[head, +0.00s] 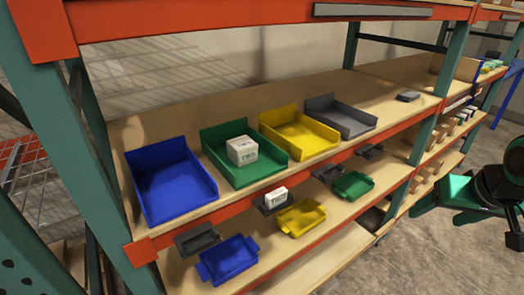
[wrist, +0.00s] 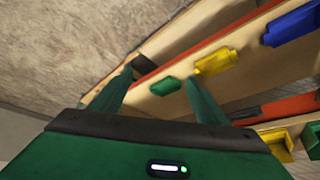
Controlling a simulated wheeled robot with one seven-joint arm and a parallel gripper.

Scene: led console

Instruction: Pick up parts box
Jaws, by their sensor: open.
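A white box with dark printing (head: 242,150) sits inside the open green bin (head: 215,133) on the upper shelf in the head view. A smaller white box (head: 276,196) rests on a dark holder on the ledge below. I cannot tell which one is the parts box. My gripper (wrist: 158,82) has its two green fingers spread apart with nothing between them in the wrist view. Neither white box is clearly visible in the wrist view. My arm is at the right of the head view, out in front of the rack and well apart from both boxes.
Blue (head: 170,188), yellow (head: 300,135) and grey (head: 338,117) bins flank the green bin. Small blue (head: 229,260), yellow (head: 301,217) and green (head: 353,185) trays lie on the lower shelf. Rack uprights (head: 432,135) and orange beams bound the shelves. The floor at right is open.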

